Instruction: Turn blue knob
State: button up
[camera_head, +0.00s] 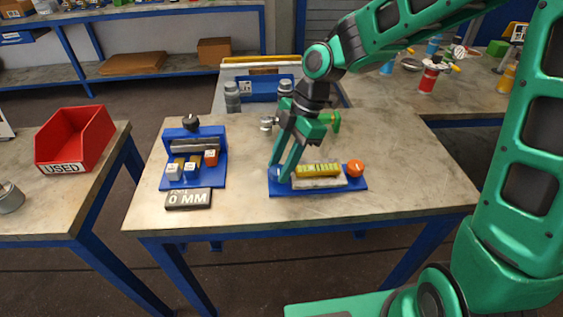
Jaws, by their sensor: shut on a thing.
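The blue knob (284,173) sits at the left end of a blue base plate (330,190) on the table and is partly hidden by my gripper fingers. My gripper (279,173) reaches down from above, with its green fingers shut on the blue knob. An orange knob (355,168) stands at the right end of the same plate. Between the two knobs lies a yellow ribbed part (318,170) on a grey block. I cannot tell how far the blue knob is turned.
A blue fixture (193,155) with a black knob and several small blocks stands to the left, behind a "0 MM" sign (188,199). A red "USED" bin (75,140) is on the left table. Grey cylinders (232,97) stand behind. The table's front right is clear.

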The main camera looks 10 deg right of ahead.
jog(key=shift+m, duration=0.3)
jog(key=m+t, duration=0.1)
jog(key=m, duration=0.2)
jog(key=m+t, duration=0.1)
jog(key=m, duration=0.2)
jog(key=shift+s+r+t, duration=0.1)
jog(key=shift+s+t, duration=0.05)
jog(key=shift+t, duration=0.25)
jog(key=m+t, duration=0.1)
jog(key=m, duration=0.2)
jog(key=m+t+h, duration=0.1)
jog(key=m, duration=0.2)
jog(key=shift+s+a+m, duration=0.1)
jog(key=shift+a+m, duration=0.05)
jog(key=shift+m, duration=0.15)
jog(key=o, duration=1.1)
jog(key=shift+c, duration=0.2)
jog(key=shift+s, duration=0.1)
jog(key=v, duration=0.8)
